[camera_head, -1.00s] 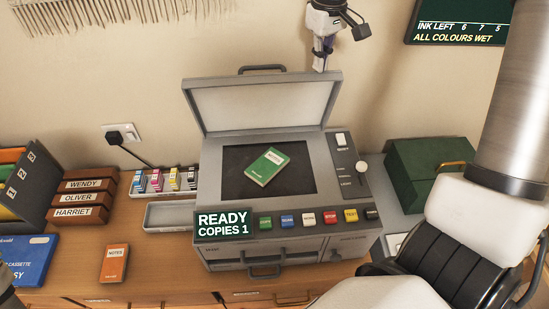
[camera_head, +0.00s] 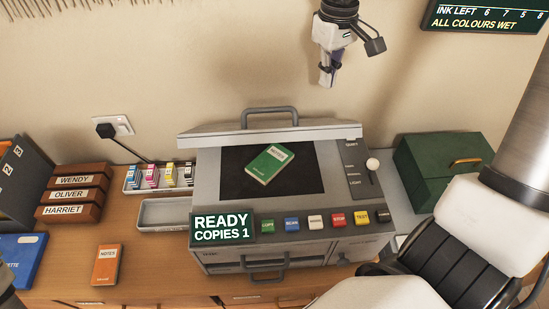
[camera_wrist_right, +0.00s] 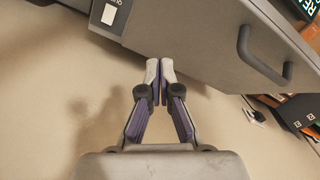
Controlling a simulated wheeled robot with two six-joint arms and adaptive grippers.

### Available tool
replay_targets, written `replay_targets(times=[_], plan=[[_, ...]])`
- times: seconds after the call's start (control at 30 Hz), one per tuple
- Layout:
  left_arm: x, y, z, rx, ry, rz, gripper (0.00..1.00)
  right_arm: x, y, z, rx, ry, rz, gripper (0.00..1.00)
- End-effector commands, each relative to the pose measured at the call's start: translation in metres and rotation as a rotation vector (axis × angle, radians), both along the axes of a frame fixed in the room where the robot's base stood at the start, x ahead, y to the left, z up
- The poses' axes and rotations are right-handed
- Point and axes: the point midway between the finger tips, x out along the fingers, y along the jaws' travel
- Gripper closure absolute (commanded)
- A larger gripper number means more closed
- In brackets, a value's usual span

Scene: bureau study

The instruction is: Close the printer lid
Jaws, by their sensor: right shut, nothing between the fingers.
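The grey printer (camera_head: 210,180) stands on the desk. Its lid (camera_head: 258,131) is partly lowered and shows almost edge-on in the head view, with its handle (camera_head: 270,111) at the upper edge. A green booklet (camera_head: 269,164) lies tilted on the dark glass (camera_head: 314,180). My right gripper (camera_head: 326,83) points down behind and right of the lid, shut and empty. In the right wrist view, the closed fingertips (camera_wrist_right: 160,64) are close to the lid's outer face (camera_wrist_right: 205,45); contact is unclear. The lid handle (camera_wrist_right: 262,58) is to their right. My left gripper is not in view.
A row of coloured buttons (camera_head: 315,221) and a white-knobbed lever (camera_head: 373,164) are on the printer. Ink cartridges (camera_head: 160,175) stand left of it, and a green box (camera_head: 442,170) is at right. The wall (camera_head: 220,60) is behind the printer.

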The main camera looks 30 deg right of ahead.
Motion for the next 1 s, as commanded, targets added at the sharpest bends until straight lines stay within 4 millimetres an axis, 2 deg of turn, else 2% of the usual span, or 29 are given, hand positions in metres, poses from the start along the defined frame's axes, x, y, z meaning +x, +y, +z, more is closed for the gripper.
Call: replay_targets(times=[0.7,1.0], plan=[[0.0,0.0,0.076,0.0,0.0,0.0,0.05,0.001,0.0,0.087,-0.002,-0.003,-0.003,1.0],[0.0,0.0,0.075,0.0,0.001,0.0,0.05,0.001,0.0,0.087,-0.002,-0.002,-0.002,1.0]])
